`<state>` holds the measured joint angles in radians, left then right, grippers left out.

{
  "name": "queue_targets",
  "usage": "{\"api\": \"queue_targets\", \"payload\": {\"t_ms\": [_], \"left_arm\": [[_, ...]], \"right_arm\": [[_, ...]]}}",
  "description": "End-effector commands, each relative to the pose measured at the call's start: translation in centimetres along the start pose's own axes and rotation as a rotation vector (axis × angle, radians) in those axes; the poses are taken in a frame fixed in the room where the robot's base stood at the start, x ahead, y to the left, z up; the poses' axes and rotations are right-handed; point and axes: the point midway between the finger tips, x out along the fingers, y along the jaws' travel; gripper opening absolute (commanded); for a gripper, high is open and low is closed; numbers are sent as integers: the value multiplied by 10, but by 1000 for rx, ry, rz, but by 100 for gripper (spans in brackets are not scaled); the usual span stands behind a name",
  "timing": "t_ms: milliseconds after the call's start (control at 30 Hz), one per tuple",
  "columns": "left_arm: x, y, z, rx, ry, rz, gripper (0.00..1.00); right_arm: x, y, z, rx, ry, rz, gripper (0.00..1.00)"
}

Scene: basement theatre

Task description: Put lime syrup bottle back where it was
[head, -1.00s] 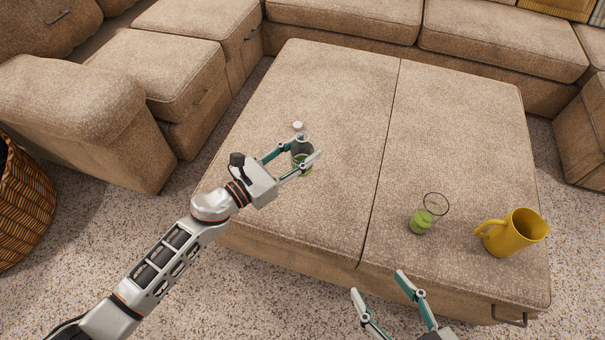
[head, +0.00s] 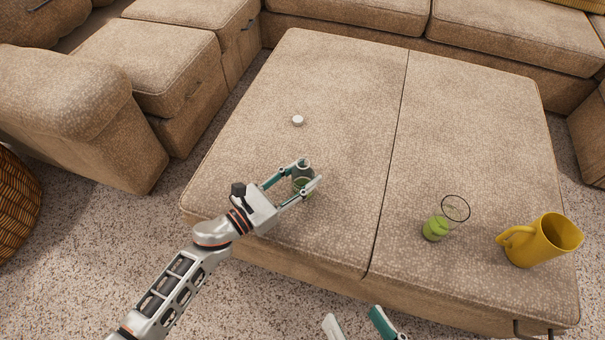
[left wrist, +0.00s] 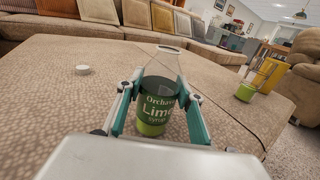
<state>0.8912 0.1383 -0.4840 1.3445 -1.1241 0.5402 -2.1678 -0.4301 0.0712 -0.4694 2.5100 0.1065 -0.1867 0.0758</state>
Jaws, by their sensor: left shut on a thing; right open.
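The lime syrup bottle (head: 302,184) is clear, with a green label reading "Lime syrup" and green liquid low inside. It is held over the left half of the large beige ottoman (head: 240,150). It looks upright and uncapped in the left wrist view (left wrist: 157,106). My left gripper (head: 311,171) is shut around its body. I cannot tell whether its base touches the ottoman. A white cap (head: 298,120) lies on the ottoman beyond the bottle; it also shows in the left wrist view (left wrist: 82,70). My right gripper (head: 354,318) is open and empty at the bottom edge, before the ottoman.
A glass with green liquid (head: 436,229) and a yellow pitcher (head: 541,241) stand on the ottoman's right half. The ottoman around the cap is clear. A beige sofa (head: 175,52) runs along the left and back. A wicker basket (head: 18,213) stands at the left edge.

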Motion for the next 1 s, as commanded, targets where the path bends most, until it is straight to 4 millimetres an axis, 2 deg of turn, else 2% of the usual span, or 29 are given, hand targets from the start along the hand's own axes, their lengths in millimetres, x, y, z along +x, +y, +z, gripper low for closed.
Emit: {"api": "queue_targets", "payload": {"t_ms": [233, 267, 300, 633, 767, 867, 1000], "left_arm": [[-1, -1, -7, -3, 2, 0, 9], [-1, 0, -6, -2, 3, 0, 42], [0, 0, -5, -1, 2, 0, 52], [0, 0, -3, 0, 1, 0, 53], [1, 1, 4, 4, -3, 0, 53], [-13, 1, 1, 1, 1, 1, 53], [-42, 1, 1, 2, 3, 1, 53]], "right_arm": [[0, -1, 5, 39, 0, -1, 56], [0, -2, 3, 44, 5, -3, 56], [0, -3, 2, 43, 6, -4, 56], [1, -3, 2, 40, 6, -4, 56], [1, -5, -5, 16, 15, -6, 56], [0, 0, -4, -16, 4, 1, 56], [0, 2, -6, -48, 1, 4, 56]]}}
